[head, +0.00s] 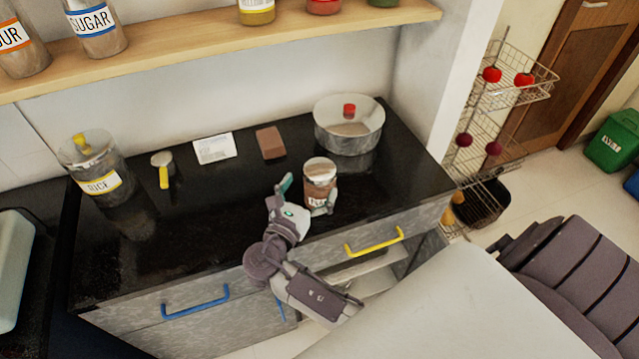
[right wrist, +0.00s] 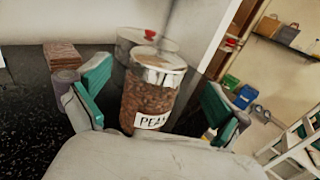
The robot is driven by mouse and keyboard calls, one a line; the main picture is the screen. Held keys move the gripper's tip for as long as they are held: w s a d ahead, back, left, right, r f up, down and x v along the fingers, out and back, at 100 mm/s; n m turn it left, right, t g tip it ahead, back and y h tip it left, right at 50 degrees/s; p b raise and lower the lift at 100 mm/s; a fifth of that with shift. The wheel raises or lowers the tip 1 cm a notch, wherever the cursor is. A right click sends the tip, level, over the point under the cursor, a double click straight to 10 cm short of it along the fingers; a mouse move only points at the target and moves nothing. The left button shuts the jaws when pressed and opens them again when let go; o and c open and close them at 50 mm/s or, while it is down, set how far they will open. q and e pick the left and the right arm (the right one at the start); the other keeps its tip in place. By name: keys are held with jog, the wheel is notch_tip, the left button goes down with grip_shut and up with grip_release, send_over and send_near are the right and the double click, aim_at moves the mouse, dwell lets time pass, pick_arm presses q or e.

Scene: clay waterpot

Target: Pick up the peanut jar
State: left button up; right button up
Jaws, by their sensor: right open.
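The peanut jar (head: 319,181) stands upright on the black counter (head: 230,220), near its front edge. It is a clear jar of brown nuts with a silver lid. In the right wrist view the peanut jar (right wrist: 153,92) shows its white label, partly cut off by my gripper's body. My right gripper (head: 306,193) is open, with one finger on each side of the jar. In the right wrist view its green-padded fingers (right wrist: 156,100) stand apart, with a gap visible at the left of the jar. Contact on the right side is hard to tell. My left gripper is not in view.
A round metal pot (head: 335,138) stands behind the jar. A brown block (head: 270,142), a white card (head: 213,148), a small yellow-handled cup (head: 162,165) and a rice jar (head: 98,172) stand further left. A shelf (head: 180,43) with jars runs above. The counter's front middle is clear.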

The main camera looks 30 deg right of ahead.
aim_at(320, 168)
jog(key=p+x, duration=0.1)
jog(key=x, duration=0.4)
jog(key=shift+w+d, duration=0.2)
jog(key=shift+d, duration=0.05)
jog(key=shift+a, duration=0.1)
jog(key=c, duration=1.7)
jog(key=shift+c, duration=0.4)
jog(key=shift+r, duration=0.1)
